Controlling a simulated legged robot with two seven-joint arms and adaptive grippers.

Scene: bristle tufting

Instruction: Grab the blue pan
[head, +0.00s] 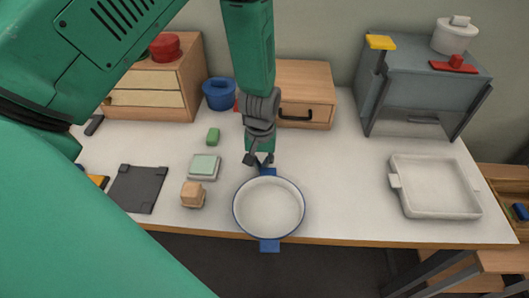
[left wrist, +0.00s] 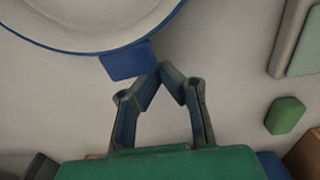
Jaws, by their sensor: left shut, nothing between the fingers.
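The blue pan (head: 268,207) is round with a white inside, a blue rim and two blue tab handles. It sits at the front edge of the table, and its front handle (head: 269,245) reaches the edge. My left gripper (head: 260,162) is shut and empty, pointing down just behind the pan's back handle. In the left wrist view the fingertips (left wrist: 165,68) meet beside the blue handle (left wrist: 128,62), with nothing between them. The pan's rim (left wrist: 100,45) shows at the top left there. My right gripper is not in view.
A dark flat board (head: 137,189), a wooden block (head: 192,194), a pale green-topped box (head: 204,167) and a green block (head: 213,136) lie left of the pan. A white tray (head: 437,211) lies right. A blue pot (head: 220,93) stands behind. Table between pan and tray is clear.

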